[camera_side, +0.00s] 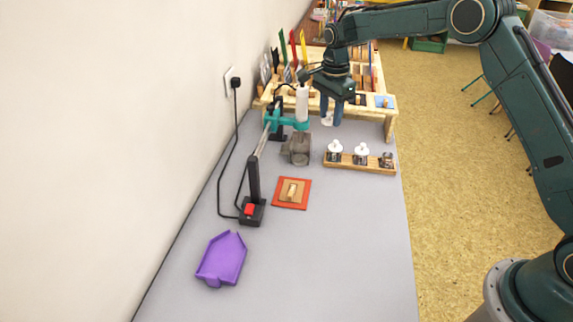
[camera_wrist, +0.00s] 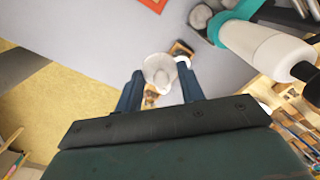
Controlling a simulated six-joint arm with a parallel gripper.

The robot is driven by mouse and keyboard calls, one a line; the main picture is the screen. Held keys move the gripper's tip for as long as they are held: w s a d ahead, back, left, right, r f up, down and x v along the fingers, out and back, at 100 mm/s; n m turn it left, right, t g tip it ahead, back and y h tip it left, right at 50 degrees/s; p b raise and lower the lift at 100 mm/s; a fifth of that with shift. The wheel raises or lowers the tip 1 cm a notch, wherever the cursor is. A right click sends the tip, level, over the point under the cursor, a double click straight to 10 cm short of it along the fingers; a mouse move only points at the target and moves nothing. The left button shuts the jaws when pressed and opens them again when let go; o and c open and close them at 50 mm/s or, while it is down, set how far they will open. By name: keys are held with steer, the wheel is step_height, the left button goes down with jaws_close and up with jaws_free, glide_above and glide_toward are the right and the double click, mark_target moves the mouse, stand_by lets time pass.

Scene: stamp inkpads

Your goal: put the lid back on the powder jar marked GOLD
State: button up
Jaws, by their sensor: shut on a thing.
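My gripper (camera_side: 331,118) is shut on a white lid (camera_wrist: 158,70), which shows between the two blue fingers in the wrist view. In the side view the gripper is raised above the table, behind the wooden rack (camera_side: 346,163). The rack holds three small jars. The left jar (camera_side: 334,157) and the middle jar (camera_side: 361,159) have white knobbed lids on. The right jar (camera_side: 387,161) is without a lid and looks dark. I cannot read any jar label, so I cannot tell which is GOLD. In the wrist view the held lid partly hides the rack and jars.
A teal clamp (camera_side: 275,119) with a white cylinder (camera_side: 302,104) stands left of my gripper. A grey block-like device (camera_side: 298,150) is left of the rack. A red pad (camera_side: 291,203) with a stamp and a purple tray (camera_side: 222,259) lie nearer. The right foreground table is clear.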

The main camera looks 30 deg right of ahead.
steer(key=s+d+f, duration=0.3)
steer(key=d+f, duration=0.1)
steer(key=d, duration=0.6)
steer(key=t, duration=0.1)
glide_above(388, 155)
step_height(388, 155, down, 4)
steer(key=shift+s+d+r, duration=0.1)
steer(key=shift+s+r, duration=0.1)
steer(key=shift+s, duration=0.05)
steer(key=shift+f, duration=0.15)
steer(key=shift+f, duration=3.05)
steer(key=shift+f, duration=0.15)
